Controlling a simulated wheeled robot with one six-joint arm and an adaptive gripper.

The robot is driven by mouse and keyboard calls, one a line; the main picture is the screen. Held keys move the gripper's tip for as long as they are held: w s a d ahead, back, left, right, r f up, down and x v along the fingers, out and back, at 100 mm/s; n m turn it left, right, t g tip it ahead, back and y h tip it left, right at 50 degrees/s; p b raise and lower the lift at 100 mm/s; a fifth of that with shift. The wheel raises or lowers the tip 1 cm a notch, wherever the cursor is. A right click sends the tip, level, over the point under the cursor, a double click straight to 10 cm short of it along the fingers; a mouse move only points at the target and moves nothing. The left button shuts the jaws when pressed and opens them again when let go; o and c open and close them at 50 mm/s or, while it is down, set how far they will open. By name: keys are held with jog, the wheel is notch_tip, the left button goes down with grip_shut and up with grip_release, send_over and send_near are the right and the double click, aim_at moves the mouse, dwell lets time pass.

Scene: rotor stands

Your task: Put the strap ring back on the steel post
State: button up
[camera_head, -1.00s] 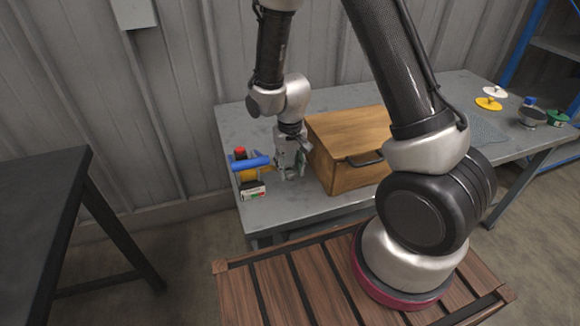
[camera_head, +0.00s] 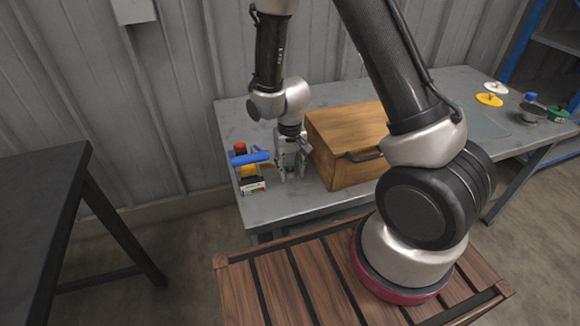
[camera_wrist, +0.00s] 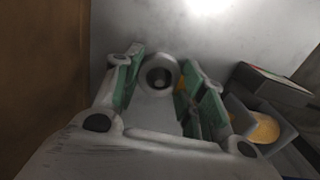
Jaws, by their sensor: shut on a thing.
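My gripper (camera_head: 292,174) is low over the grey bench, between the wooden box and the small caddy. It also shows in the wrist view (camera_wrist: 160,88), its green-padded fingers on either side of a pale ring (camera_wrist: 159,72) with a dark round centre. The ring looks like the strap ring, and the fingers are shut on it. I cannot tell whether the dark centre is the steel post inside the ring or just the hole. In the head view the ring is too small and covered to make out.
The wooden box (camera_head: 345,131) with a dark handle stands close right of my gripper. A caddy with a red-capped bottle (camera_head: 240,148) and a blue cylinder (camera_head: 250,158) stands close left. White (camera_head: 496,87) and yellow (camera_head: 489,99) discs lie far right on the bench (camera_head: 232,120).

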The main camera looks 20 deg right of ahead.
jog(key=o, duration=1.5)
jog(key=shift+r, duration=0.1)
jog(key=shift+r, duration=4.45)
